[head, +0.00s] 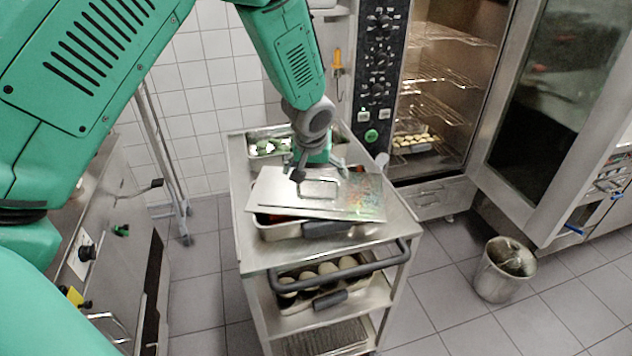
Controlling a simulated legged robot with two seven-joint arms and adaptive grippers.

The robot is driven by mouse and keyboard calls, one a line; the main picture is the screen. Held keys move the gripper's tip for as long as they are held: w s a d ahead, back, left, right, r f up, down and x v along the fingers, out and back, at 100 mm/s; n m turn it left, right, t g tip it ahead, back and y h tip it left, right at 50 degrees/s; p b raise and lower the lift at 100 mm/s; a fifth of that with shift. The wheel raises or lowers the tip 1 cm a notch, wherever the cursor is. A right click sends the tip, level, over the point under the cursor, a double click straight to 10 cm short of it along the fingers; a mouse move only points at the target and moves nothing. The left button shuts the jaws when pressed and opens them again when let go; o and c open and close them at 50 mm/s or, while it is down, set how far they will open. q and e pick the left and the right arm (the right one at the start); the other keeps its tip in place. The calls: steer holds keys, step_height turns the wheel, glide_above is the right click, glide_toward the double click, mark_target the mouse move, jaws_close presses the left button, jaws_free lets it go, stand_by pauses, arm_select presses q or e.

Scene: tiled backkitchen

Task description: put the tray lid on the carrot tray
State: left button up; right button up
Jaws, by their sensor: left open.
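The flat steel tray lid (345,205), with a raised handle in its middle, lies over the carrot tray (280,231) on the trolley top. The lid sits askew, shifted and turned to the right. A little orange shows at the tray's front left corner under its edge. A dark grip on the tray's front shows below the lid. My left gripper (317,184) is open just above the lid's handle, fingers pointing down. Whether it touches the handle is hard to tell. My right gripper is not in view.
The steel trolley (249,253) has a dark push bar (340,270) in front and a tray of round items on its lower shelf. An open oven (440,90) is at right, with a bin (500,275) on the floor.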

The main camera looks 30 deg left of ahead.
arm_select(q)
steer(key=v, duration=0.7)
steer(key=shift+s, duration=0.15)
